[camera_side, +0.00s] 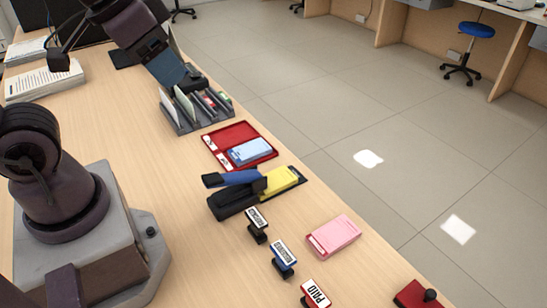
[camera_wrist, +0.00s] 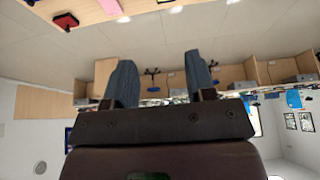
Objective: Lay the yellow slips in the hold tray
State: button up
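The yellow slips (camera_side: 282,180) lie as a pad on a dark base, behind and to the right of a black stapler-like tool with a blue handle (camera_side: 235,190). A red tray (camera_side: 235,132) lies just behind them, with blue slips (camera_side: 250,150) at its front right and white labels on its left edge. I cannot read the labels, so I cannot tell if it is the hold tray. My gripper (camera_side: 192,82) is at the far end of the counter, by the grey sorter. The wrist view shows its two fingers (camera_wrist: 162,80) apart with nothing between them.
A grey sorter (camera_side: 195,115) holds upright cards beyond the red tray. Several stamps (camera_side: 283,258), pink slips (camera_side: 333,236) and a red ink pad (camera_side: 415,295) lie in front. Papers (camera_side: 45,82) lie far left. The counter's right edge drops to the floor.

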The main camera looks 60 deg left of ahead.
jog(key=o, duration=0.7)
jog(key=shift+w+f+g, duration=0.8)
jog(key=shift+w+f, duration=0.1)
jog(key=shift+f, duration=0.3)
jog(key=g, duration=0.3)
send_over(275, 179)
jog(key=shift+f, duration=9.15)
notch_tip(275, 179, down, 13)
jog(key=shift+c, duration=0.3)
jog(key=c, duration=1)
jog(key=shift+w, duration=0.1)
